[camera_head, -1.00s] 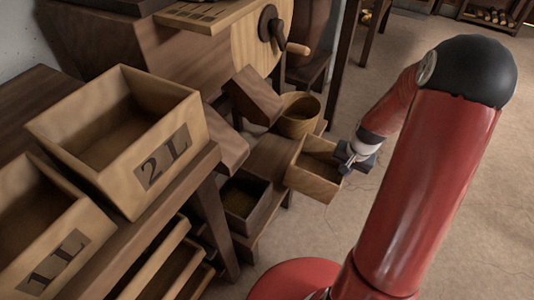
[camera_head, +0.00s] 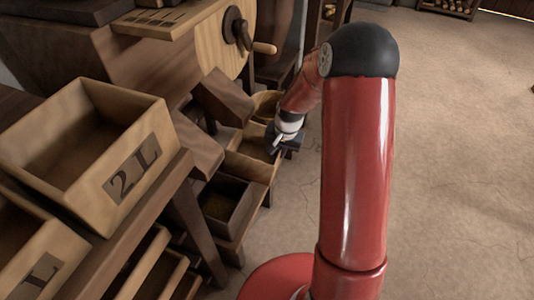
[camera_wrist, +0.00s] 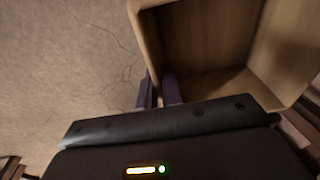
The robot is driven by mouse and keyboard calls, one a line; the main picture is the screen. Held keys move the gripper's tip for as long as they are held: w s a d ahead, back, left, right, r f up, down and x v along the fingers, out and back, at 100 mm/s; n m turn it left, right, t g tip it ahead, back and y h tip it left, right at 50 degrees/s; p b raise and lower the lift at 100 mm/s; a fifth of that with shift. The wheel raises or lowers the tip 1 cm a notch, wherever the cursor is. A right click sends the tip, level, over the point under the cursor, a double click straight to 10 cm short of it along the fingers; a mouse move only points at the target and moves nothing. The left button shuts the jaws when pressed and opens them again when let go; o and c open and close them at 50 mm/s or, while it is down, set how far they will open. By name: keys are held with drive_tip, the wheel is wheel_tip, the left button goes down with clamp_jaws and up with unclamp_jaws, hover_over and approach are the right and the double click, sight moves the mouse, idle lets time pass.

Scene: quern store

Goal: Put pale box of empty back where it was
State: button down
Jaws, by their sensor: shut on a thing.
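The pale box (camera_head: 244,167) is an open wooden box between a dark box and a round tub, below the wooden chutes. My gripper (camera_head: 277,143) is at its right side. In the wrist view my gripper (camera_wrist: 160,90) has its fingers on either side of the pale box's wall (camera_wrist: 146,42), shut on it. The inside looks dark and empty in the wrist view. Whether the box's underside touches the low shelf is hidden.
The dark box (camera_head: 226,207) stands just in front of the pale box, and the round tub (camera_head: 265,106) behind, partly hidden by my arm. The chute (camera_head: 222,97) hangs close above. A box marked 2L (camera_head: 132,172) stands on the left bench. Floor on the right is clear.

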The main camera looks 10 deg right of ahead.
sight(256, 152)
drive_tip(key=shift+w+a, duration=0.65)
drive_tip(key=shift+a, duration=0.15)
drive_tip(key=shift+w+a, duration=0.65)
drive_tip(key=shift+a, duration=0.35)
wheel_tip(256, 152, down, 3)
drive_tip(key=shift+r, duration=0.1)
drive_tip(key=shift+f, duration=0.2)
drive_tip(key=c, duration=2)
unclamp_jaws()
drive_tip(key=shift+f, duration=0.1)
drive_tip(key=o, duration=0.4)
drive_tip(key=shift+o, duration=0.2)
